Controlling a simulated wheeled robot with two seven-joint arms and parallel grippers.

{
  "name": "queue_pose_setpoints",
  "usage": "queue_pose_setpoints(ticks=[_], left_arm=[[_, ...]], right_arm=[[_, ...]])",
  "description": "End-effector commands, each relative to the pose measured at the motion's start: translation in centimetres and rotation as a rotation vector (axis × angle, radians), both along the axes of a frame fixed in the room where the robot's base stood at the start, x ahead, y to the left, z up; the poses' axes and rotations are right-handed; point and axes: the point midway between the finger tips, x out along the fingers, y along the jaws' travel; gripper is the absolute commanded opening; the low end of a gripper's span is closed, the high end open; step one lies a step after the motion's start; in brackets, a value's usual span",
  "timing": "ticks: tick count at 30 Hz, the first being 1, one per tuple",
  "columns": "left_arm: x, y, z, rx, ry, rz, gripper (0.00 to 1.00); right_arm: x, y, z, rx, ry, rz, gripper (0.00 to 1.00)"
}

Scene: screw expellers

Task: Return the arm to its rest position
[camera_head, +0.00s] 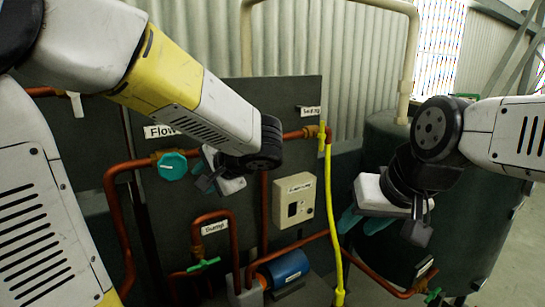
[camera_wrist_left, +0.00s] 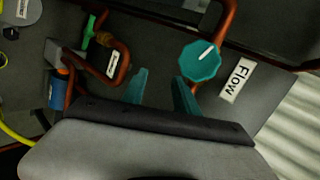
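My left arm comes in from the left in the head view, and its gripper (camera_head: 208,172) is in front of the panel, just right of the teal Flow knob (camera_head: 172,165). In the left wrist view its two teal fingers (camera_wrist_left: 160,88) stand apart with nothing between them. The Flow knob (camera_wrist_left: 200,61) shows there just beyond the fingertips, apart from them. My right gripper (camera_head: 362,222) hangs at the right in front of the dark tank. Its two teal fingers look apart and hold nothing that I can see.
The dark panel (camera_head: 290,100) carries copper pipes (camera_head: 118,200), a beige switch box (camera_head: 295,200), a blue cylinder (camera_head: 284,268) and a green-handled valve (camera_head: 203,265). A yellow hose (camera_head: 333,220) hangs between the two grippers. The large dark tank (camera_head: 480,225) stands at right, with bare floor beyond.

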Motion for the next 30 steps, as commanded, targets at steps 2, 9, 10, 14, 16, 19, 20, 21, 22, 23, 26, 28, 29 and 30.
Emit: queue_pose_setpoints(ticks=[2, 9, 10, 14, 16, 19, 20, 21, 22, 23, 26, 28, 29, 30], left_arm=[[-4.0, 2.3, -1.3, -0.162, 0.065, 0.103, 0.36], [-12.5, 0.6, -4.0, -0.721, 0.131, 0.262, 0.36], [-13.1, 0.1, -3.9, -0.787, 0.123, 0.271, 0.36], [-14.5, -2.2, -2.9, -1.024, 0.066, 0.283, 0.36], [-14.8, -3.0, -2.2, -1.112, 0.034, 0.282, 0.36], [-14.9, -3.7, -1.5, -1.185, 0.005, 0.280, 0.36], [-14.9, -3.8, -1.4, -1.197, 0.000, 0.278, 0.36], [-15.0, -3.9, -1.3, -1.208, -0.004, 0.278, 0.36], [-15.0, -4.0, -1.3, -1.212, -0.005, 0.277, 0.36], [-15.0, -4.0, -1.2, -1.213, -0.006, 0.277, 0.36], [-15.0, -4.0, -1.3, -1.212, -0.005, 0.277, 0.36], [-15.0, -4.0, -1.3, -1.211, -0.003, 0.278, 0.36], [-15.0, -4.0, -1.3, -1.211, -0.003, 0.278, 0.36], [-15.0, -4.0, -1.3, -1.211, -0.003, 0.278, 0.36]], right_arm=[[0.0, 0.0, 0.0, 0.000, 0.000, 0.000, 0.38], [0.0, 0.0, 0.0, 0.000, 0.000, 0.000, 0.38], [0.0, 0.0, 0.0, 0.000, 0.000, 0.000, 0.38], [0.0, 0.0, 0.0, 0.000, 0.000, 0.000, 0.38], [0.0, 0.0, 0.0, 0.000, 0.000, 0.000, 0.38], [0.0, 0.0, 0.0, 0.000, 0.000, 0.000, 0.38], [0.0, 0.0, 0.0, 0.000, 0.000, 0.000, 0.38], [0.0, 0.0, 0.0, 0.000, 0.000, 0.000, 0.38], [0.0, 0.0, 0.0, 0.000, 0.000, 0.000, 0.38], [0.0, 0.0, 0.0, 0.000, 0.000, 0.000, 0.38], [0.0, 0.0, 0.0, 0.000, 0.000, 0.000, 0.38], [0.0, 0.0, 0.0, 0.000, 0.000, 0.000, 0.38], [0.0, 0.0, 0.0, 0.000, 0.000, 0.000, 0.38], [0.0, 0.0, 0.0, 0.000, 0.000, 0.000, 0.38]])
